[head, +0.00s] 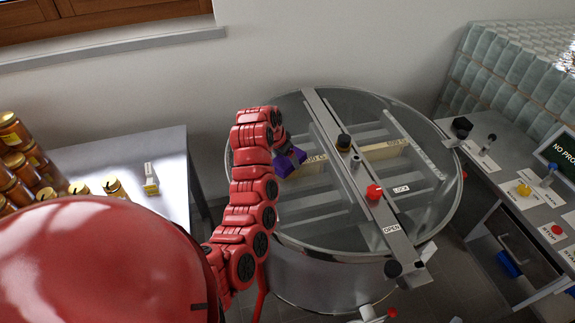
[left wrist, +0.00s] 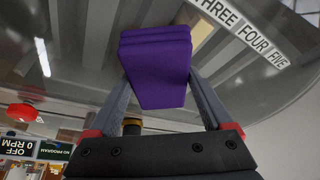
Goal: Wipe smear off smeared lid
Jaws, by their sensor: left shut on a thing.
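The clear round lid (head: 325,222) covers a large metal drum in the middle of the head view. I cannot make out a distinct smear on it. My left gripper (head: 284,152) is over the left part of the lid, shut on a purple block (head: 293,161), perhaps a sponge or folded cloth. In the left wrist view the purple block (left wrist: 157,70) sits between the two grey fingers. I cannot tell whether it touches the lid. My arm hides the lid's left edge. My right gripper is not in view.
A metal crossbar (head: 318,112) with a black knob (head: 344,142) and a red knob (head: 374,191) spans the lid. A table with honey jars (head: 115,188) and a small bottle (head: 150,179) stands left. A control panel (head: 525,195) stands right.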

